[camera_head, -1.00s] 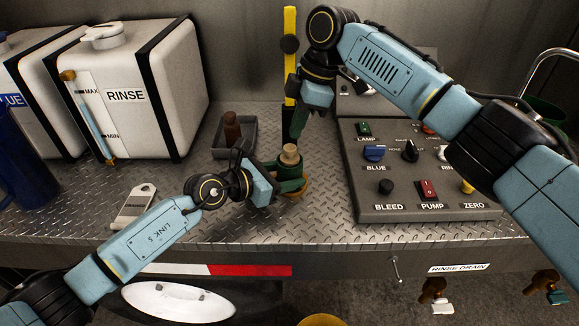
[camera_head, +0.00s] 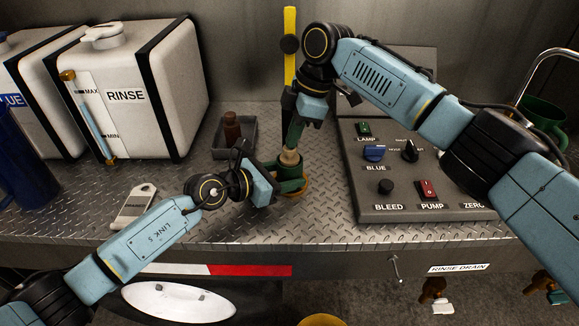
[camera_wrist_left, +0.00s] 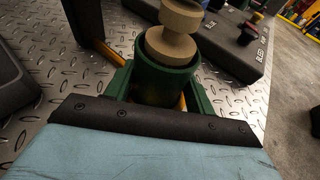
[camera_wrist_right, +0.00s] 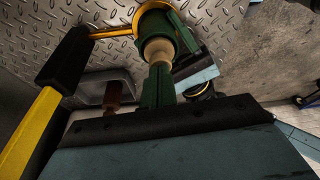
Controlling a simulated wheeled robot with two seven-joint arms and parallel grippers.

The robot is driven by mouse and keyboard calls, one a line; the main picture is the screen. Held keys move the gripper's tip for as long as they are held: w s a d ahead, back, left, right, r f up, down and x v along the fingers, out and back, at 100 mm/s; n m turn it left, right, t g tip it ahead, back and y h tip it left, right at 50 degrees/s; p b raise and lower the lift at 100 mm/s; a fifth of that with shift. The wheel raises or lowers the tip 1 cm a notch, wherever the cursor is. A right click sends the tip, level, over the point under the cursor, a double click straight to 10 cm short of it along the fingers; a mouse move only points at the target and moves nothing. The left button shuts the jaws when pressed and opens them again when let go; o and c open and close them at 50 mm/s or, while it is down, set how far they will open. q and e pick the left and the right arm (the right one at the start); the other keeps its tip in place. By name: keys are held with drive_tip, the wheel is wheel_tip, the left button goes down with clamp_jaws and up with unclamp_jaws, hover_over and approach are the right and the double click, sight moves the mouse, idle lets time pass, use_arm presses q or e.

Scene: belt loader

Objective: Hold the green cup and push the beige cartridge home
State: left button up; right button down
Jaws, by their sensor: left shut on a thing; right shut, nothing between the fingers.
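The green cup (camera_wrist_left: 165,78) stands upright in a yellow ring on the metal deck. My left gripper (camera_wrist_left: 162,88) is shut around the cup, with a green finger on each side. The beige cartridge (camera_wrist_left: 178,35) sticks up out of the cup's mouth in the left wrist view. My right gripper (camera_wrist_right: 158,78) is shut and empty, pointing down. Its fingertips are at the top of the cartridge (camera_wrist_right: 158,50) and appear to touch it. In the head view the cartridge (camera_head: 289,157) shows between the right fingertips and the cup (camera_head: 291,175). How deep it sits is hidden.
A grey tray (camera_head: 248,141) with a brown bottle (camera_head: 232,127) is behind the cup. A yellow and black post (camera_head: 290,50) stands just behind. The control panel (camera_head: 425,205) is close on the right. The RINSE tank (camera_head: 150,100) stands at the left.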

use_arm(q)
drive_tip(key=shift+s+f, duration=0.1)
drive_tip(key=shift+f, duration=0.15)
use_arm(e)
drive_tip(key=shift+r, duration=1.5)
drive_tip(key=v, duration=1.1)
drive_tip(key=shift+r, duration=0.4)
drive_tip(key=shift+d, duration=0.15)
use_arm(q)
drive_tip(key=o, duration=0.8)
drive_tip(key=shift+r, duration=0.15)
drive_tip(key=shift+o, duration=0.2)
